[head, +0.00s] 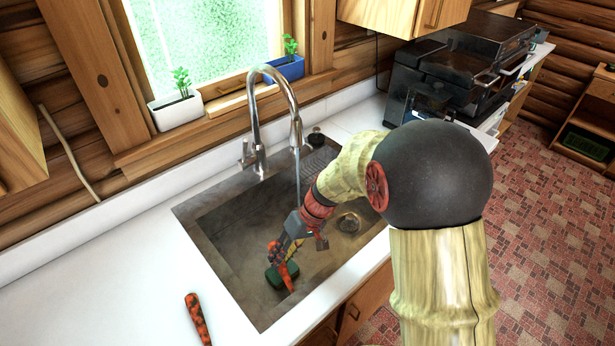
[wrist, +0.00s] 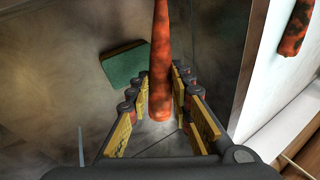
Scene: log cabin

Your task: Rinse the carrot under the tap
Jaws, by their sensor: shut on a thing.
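My gripper (head: 282,248) reaches down into the sink (head: 222,243) and is shut on an orange carrot (head: 287,277). In the wrist view the carrot (wrist: 161,60) stands out lengthwise between the finger pads, with some dark smudges on it. The curved metal tap (head: 292,105) stands behind the sink, and a thin stream of water (head: 298,172) falls from its spout. The stream passes beside my wrist in the head view; where it lands is hidden. A second carrot (head: 198,318), with dark patches, lies on the counter; it also shows in the wrist view (wrist: 296,28).
A green sponge (head: 274,279) lies on the sink floor close to the held carrot; the wrist view shows it (wrist: 124,68) left of the carrot. The drain (head: 349,223) is to the right. The white counter (head: 110,275) left of the sink is mostly clear.

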